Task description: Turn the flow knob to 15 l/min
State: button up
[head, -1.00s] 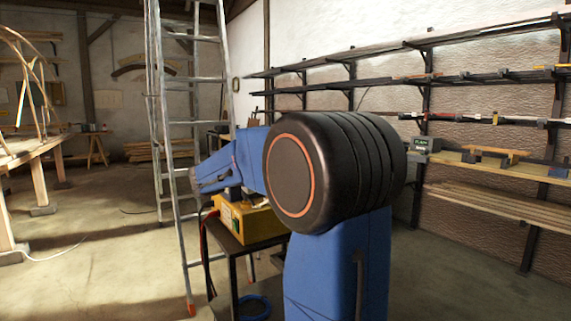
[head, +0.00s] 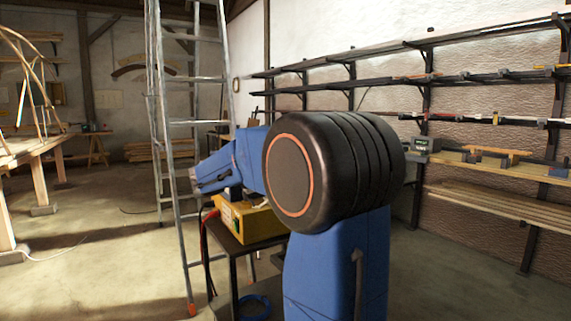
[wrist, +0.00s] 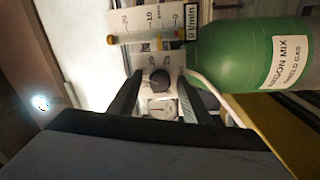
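The flow knob (wrist: 160,80) is a small dark round knob on a pale plate, near the middle of the wrist view. My gripper (wrist: 160,78) is open, with one dark finger on each side of the knob and a small gap seeming to show on both sides. I cannot tell whether the fingertips reach its depth. Beside the knob is the flow scale (wrist: 149,18), turned sideways, with a clear tube (wrist: 150,38), an orange mark at its left end and an l/min label. The exact reading is too small to tell. In the head view the knob is not visible.
A green gas cylinder (wrist: 232,50) labelled argon mix stands right of the knob, with a pale hose by the right finger. A yellow box (head: 247,219) sits on a dark stand below my arm. A ladder (head: 196,123) stands close to the arm.

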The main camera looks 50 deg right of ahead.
jog(key=shift+a, duration=0.1)
jog(key=v, duration=1.7)
jog(key=shift+a+f, duration=0.1)
jog(key=shift+a, duration=0.05)
jog(key=s+a+f+n+t+y, duration=0.2)
jog(key=s+f+n+t+y, duration=0.2)
jog(key=s+f+y, duration=0.9)
jog(key=s+a+f+n+t+y, duration=0.1)
jog(key=s+a+f+t+y, duration=0.4)
jog(key=s+a+f, duration=0.7)
jog(key=a+f, duration=0.4)
jog(key=shift+s+a, duration=0.2)
jog(key=shift+s, duration=0.2)
jog(key=shift+f, duration=0.1)
dwell(0.3)
